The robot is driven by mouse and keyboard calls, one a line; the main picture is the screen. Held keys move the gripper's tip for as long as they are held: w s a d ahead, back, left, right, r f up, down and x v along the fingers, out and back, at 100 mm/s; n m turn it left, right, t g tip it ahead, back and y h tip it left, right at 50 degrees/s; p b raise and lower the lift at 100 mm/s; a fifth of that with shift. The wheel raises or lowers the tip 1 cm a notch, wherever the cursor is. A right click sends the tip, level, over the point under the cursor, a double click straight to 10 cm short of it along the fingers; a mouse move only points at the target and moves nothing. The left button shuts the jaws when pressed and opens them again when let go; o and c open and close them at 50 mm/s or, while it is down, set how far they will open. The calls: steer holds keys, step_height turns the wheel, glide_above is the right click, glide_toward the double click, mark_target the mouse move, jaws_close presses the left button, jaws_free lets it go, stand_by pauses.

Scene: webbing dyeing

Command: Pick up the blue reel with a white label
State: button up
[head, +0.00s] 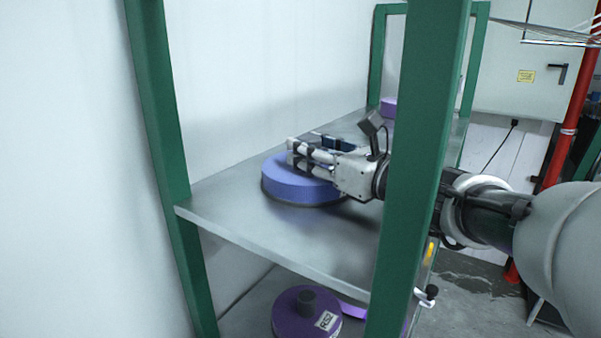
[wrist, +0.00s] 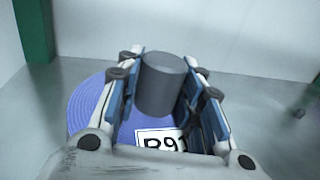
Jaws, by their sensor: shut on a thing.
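The blue reel (head: 293,187) lies flat on the grey metal shelf (head: 240,225) in the head view. It also shows in the wrist view as a coiled blue disc (wrist: 85,105) with a white label (wrist: 160,138) reading about "R91", partly hidden. A grey cylindrical hub (wrist: 164,84) stands up from its middle. My gripper (head: 298,152) is above the reel, and in the wrist view its two fingers (wrist: 165,92) stand on either side of the hub, shut on it. The reel appears to rest on the shelf.
A green post (head: 418,150) stands in front of my arm and another green post (head: 160,120) is at left. A purple reel (head: 300,318) with a label lies on the lower shelf. Another purple reel (head: 389,107) is at the shelf's far end. A white wall runs behind.

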steer(key=shift+r, duration=0.1)
jaws_close()
steer(key=shift+r, duration=0.1)
steer(key=shift+r, duration=0.2)
step_height(320, 180, up, 20)
steer(key=p, duration=0.3)
steer(key=shift+f, duration=0.25)
